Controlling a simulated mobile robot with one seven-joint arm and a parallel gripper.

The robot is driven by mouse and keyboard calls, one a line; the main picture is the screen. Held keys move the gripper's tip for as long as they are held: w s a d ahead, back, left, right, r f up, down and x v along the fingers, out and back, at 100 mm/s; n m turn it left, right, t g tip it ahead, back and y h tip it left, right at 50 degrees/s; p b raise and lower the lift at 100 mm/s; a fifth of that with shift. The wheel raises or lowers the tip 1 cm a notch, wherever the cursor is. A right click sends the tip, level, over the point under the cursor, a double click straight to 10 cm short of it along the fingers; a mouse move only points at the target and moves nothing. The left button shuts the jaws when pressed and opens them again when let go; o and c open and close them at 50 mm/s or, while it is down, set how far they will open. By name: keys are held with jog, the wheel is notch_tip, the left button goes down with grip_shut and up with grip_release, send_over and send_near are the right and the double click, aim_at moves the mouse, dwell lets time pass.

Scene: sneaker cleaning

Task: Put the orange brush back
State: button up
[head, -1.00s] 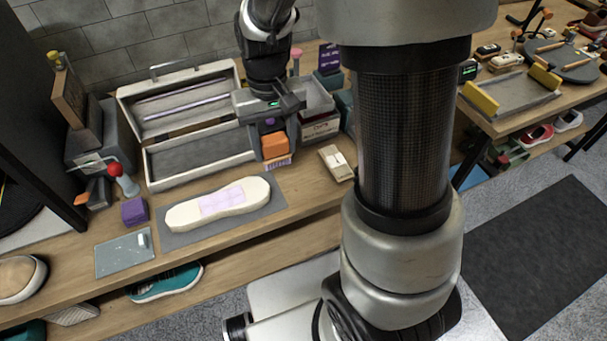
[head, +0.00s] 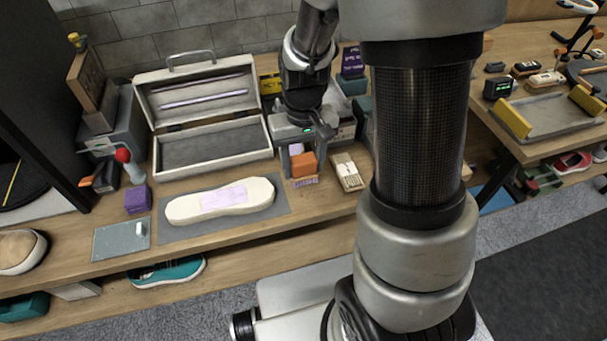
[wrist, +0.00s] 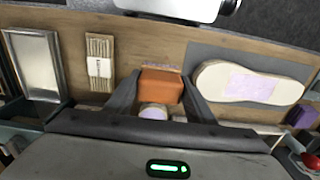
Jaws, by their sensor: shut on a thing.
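The orange brush (head: 304,165) has an orange block body with pale purple bristles pointing down. In the head view it is at the right of the open toolbox, low over the wooden bench. My gripper (head: 300,152) is shut on it from above. In the wrist view the orange block (wrist: 160,88) sits between the two dark fingers (wrist: 160,100). I cannot tell whether the bristles touch the bench.
An open grey toolbox (head: 212,150) stands left of the brush. A sneaker sole (head: 220,201) lies on a grey mat (head: 281,207) in front. A purple block (head: 138,199) is farther left.

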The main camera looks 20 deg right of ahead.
aim_at(303, 175)
jog(key=shift+f, duration=1.75)
jog(key=shift+f+b, duration=0.15)
jog(key=shift+b, duration=0.25)
jog(key=o, duration=1)
